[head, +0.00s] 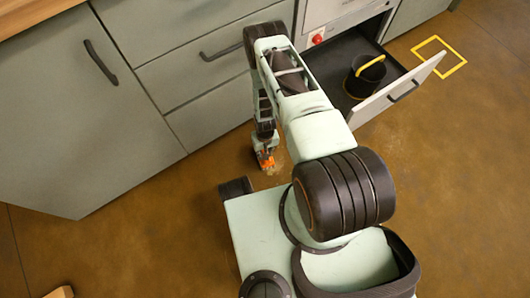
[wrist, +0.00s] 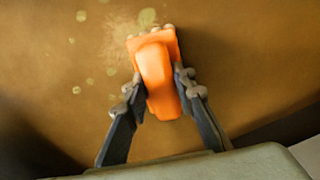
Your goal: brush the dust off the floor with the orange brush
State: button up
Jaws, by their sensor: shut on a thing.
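The orange brush (wrist: 156,72) is between the two fingers of my gripper (wrist: 165,88), which is shut on it. In the head view the brush (head: 265,160) is low by the floor, in front of the drawers. I cannot tell whether its bristles touch the floor. Dust (wrist: 118,38) lies on the brown floor around the brush's front end in the wrist view, as a pale smear and several light spots. In the head view a faint pale patch of dust (head: 274,170) shows beside the brush. My gripper hides part of the brush.
A grey cabinet (head: 75,120) with drawers stands behind my arm. An open drawer (head: 395,98) sticks out at the right and holds a black bucket (head: 365,80) with a yellow handle. A yellow square outline (head: 439,57) marks the floor at the upper right. Floor at the right is clear.

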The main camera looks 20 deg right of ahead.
jog(key=shift+f, duration=0.9)
